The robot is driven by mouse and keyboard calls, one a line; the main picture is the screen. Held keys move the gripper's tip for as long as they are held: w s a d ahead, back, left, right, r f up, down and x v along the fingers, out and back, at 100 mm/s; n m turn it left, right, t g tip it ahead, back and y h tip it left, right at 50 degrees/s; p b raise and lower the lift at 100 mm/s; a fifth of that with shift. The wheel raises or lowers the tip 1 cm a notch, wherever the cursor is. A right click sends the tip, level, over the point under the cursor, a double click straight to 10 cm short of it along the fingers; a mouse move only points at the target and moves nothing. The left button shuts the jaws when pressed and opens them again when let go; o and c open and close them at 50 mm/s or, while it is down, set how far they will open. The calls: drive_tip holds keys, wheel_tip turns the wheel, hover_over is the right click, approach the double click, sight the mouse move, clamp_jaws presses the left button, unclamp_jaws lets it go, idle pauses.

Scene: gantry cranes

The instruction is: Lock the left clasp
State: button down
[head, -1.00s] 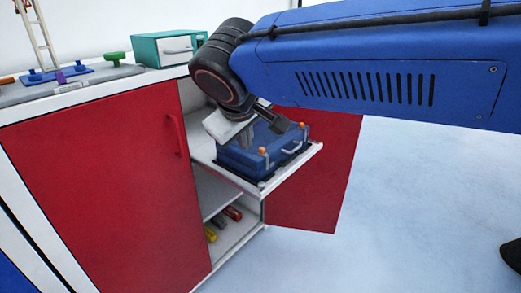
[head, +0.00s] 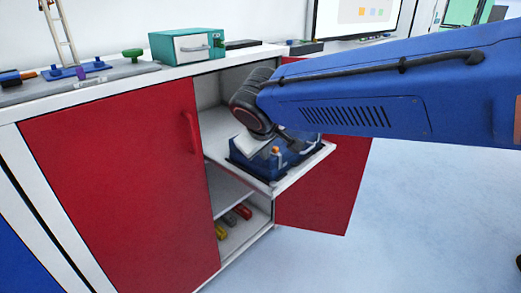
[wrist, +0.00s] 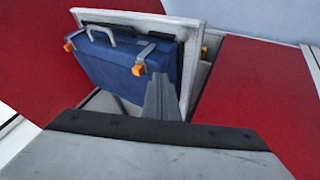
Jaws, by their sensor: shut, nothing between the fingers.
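A blue case (head: 245,162) with a handle lies on a pulled-out white shelf (head: 318,157) of the red cabinet. One orange clasp (head: 276,150) stands up at its left front in the head view; my arm hides the other. The wrist view shows both, a near orange clasp (wrist: 138,70) and a farther orange clasp (wrist: 68,47), beside the grey handle (wrist: 98,29). I cannot tell surely which is the left one there. My gripper (wrist: 158,78) is shut and empty, its tips over the case close to the near clasp; contact is unclear. The head view hides its fingertips.
A closed red door (head: 120,185) is left of the shelf and an open red door (head: 325,195) right of it. Several coloured items (head: 232,220) lie in the lower compartment. A teal box (head: 187,46) stands on the countertop.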

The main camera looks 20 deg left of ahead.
sight(275, 151)
drive_tip(key=shift+w+d, duration=0.25)
drive_tip(key=shift+w, duration=0.3)
drive_tip(key=shift+w+d, duration=0.25)
drive_tip(key=shift+w, duration=0.3)
